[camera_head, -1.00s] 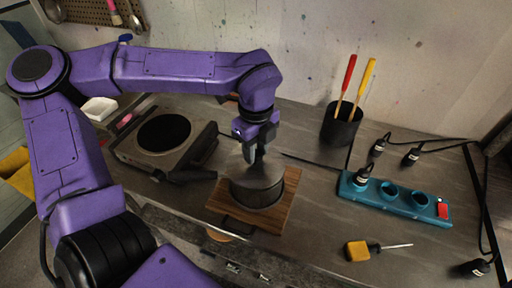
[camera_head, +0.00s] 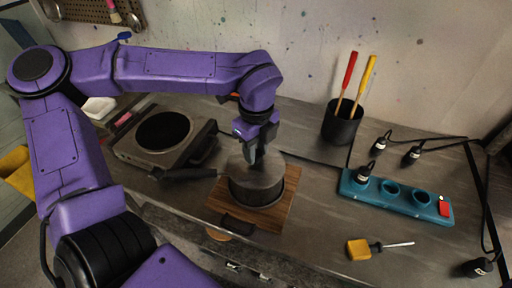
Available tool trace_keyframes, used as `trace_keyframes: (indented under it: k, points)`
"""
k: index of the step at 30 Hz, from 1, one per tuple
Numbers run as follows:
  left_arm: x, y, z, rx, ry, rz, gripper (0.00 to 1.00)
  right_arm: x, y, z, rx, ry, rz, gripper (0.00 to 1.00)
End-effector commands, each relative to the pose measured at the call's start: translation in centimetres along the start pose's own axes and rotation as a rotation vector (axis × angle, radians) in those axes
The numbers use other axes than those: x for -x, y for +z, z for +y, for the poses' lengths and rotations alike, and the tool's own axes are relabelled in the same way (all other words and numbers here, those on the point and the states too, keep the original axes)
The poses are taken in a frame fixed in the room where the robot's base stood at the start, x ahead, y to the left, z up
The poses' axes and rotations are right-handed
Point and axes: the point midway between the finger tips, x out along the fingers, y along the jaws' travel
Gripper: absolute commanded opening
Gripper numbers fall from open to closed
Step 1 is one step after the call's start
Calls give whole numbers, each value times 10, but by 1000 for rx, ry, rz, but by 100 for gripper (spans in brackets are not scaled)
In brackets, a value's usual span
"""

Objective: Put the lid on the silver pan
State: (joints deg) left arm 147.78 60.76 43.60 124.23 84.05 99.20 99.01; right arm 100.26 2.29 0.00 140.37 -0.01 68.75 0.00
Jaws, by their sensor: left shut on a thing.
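The silver pan (camera_head: 257,193) stands on a wooden cutting board (camera_head: 285,212) near the middle of the bench. A round grey lid (camera_head: 262,174) is over the pan's mouth. My left gripper (camera_head: 253,158) comes down from above and is shut on the top of the lid. The lid covers most of the opening; whether it rests on the rim or hangs just above it, I cannot tell. A black handle (camera_head: 185,174) reaches left from beside the pan. My right gripper is not in view.
A hot plate (camera_head: 150,148) stands to the left. A black cup (camera_head: 342,125) with red- and yellow-handled tools is behind right. A teal power strip (camera_head: 395,198) with plugs and a yellow-handled screwdriver (camera_head: 358,250) lie to the right. Cables run along the right edge.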

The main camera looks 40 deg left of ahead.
Motion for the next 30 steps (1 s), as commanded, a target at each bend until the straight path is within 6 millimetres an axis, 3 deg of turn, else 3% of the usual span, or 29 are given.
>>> trace_keyframes:
  k: [12,13,15,25,30]
  points:
    - [-4,0,0,0,0,0,0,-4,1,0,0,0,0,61]
    - [-4,0,0,0,0,0,44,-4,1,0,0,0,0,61]
    - [-4,0,0,0,0,0,64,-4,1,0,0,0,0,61]
    - [-1,0,0,0,-1,-1,64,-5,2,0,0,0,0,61]
    - [31,0,-1,2,-7,-2,64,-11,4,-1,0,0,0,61]
